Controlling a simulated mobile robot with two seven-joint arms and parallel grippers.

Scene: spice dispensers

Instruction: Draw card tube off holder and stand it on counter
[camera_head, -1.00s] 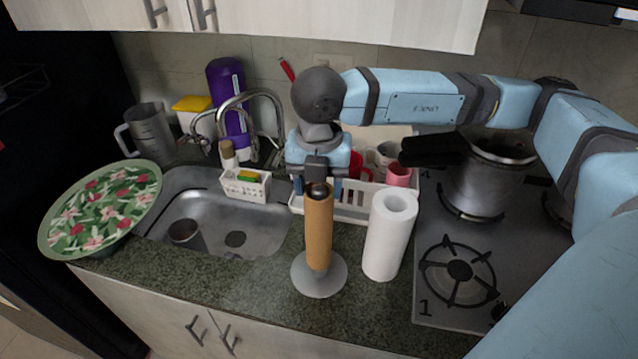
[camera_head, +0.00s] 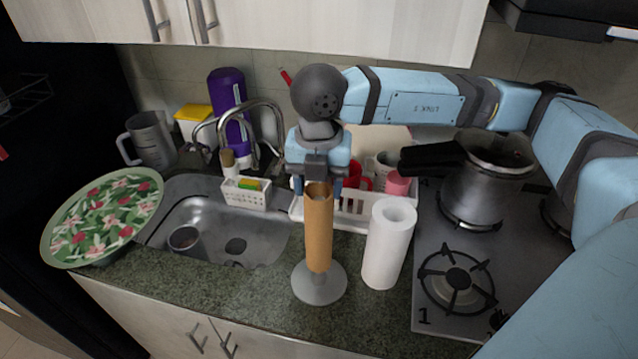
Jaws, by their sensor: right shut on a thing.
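The brown card tube (camera_head: 319,232) stands upright around the post of the holder, whose round grey base (camera_head: 320,288) rests on the counter (camera_head: 250,298). My right gripper (camera_head: 319,186) points down from above and is shut on the tube's upper end. The tube's top opening shows and the post's knob is hidden inside. The tube's lower end is close to the base; whether a small gap shows there is hard to tell. My left gripper is not in view.
A white paper roll (camera_head: 388,248) stands just right of the tube. A white rack (camera_head: 352,212) with cups is behind. The sink (camera_head: 210,220) and a floral plate (camera_head: 100,215) lie left, the stove with a pot (camera_head: 486,185) right. Some bare counter shows left of the base.

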